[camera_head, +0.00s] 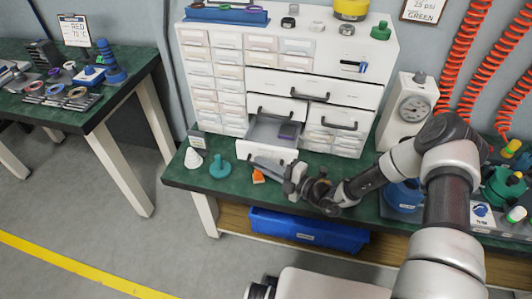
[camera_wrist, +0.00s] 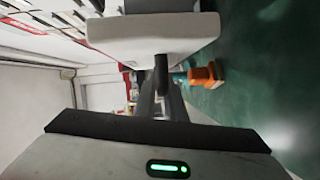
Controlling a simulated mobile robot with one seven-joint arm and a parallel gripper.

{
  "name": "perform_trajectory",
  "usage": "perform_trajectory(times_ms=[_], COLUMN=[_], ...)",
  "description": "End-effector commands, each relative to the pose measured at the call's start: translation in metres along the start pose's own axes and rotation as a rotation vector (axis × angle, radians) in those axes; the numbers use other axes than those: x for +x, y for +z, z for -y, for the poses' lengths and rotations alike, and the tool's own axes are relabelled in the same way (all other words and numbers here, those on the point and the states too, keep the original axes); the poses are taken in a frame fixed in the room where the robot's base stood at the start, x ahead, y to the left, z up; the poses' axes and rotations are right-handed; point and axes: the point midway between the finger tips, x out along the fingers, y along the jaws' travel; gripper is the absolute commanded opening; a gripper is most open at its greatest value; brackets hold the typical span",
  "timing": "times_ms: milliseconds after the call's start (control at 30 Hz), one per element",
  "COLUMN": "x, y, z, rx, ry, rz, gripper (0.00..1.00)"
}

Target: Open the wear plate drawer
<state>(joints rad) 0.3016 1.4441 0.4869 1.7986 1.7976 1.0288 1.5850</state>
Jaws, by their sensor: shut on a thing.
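A small drawer (camera_head: 268,153) low in the white cabinet is pulled out, and its grey inside shows with a dark purple block (camera_head: 288,131) in it. Its label is not readable. My gripper (camera_head: 272,168) is low in front of this drawer front, just above the green bench top. In the wrist view, a white drawer front (camera_wrist: 150,36) is close above, and my gripper (camera_wrist: 160,95) is shut on its dark handle (camera_wrist: 161,66). The handle is mostly hidden in the head view.
On the bench, an orange piece (camera_head: 258,177) lies beside my gripper, with a teal knob-like part (camera_head: 220,168) and a white cone (camera_head: 195,160) to the left. A white gauge (camera_head: 408,108) stands right of the cabinet. A blue bin (camera_head: 305,232) sits under the bench.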

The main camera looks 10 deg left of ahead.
Motion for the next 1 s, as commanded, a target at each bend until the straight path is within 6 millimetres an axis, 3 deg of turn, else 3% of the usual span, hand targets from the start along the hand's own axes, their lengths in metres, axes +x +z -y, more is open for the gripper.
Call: perform_trajectory(times_ms=[300,767,800,867,1000], x=[-0.012,-0.014,-0.014,-0.014,-0.013], y=[-0.028,-0.031,-0.031,-0.031,-0.031], z=[0.005,0.007,0.007,0.007,0.007], rx=[0.000,-0.002,-0.002,-0.002,-0.001], ry=[0.001,0.001,0.001,0.001,0.001], rz=[0.002,0.002,0.002,0.002,0.002], gripper=[0.00,0.00,0.17,0.27,0.29])
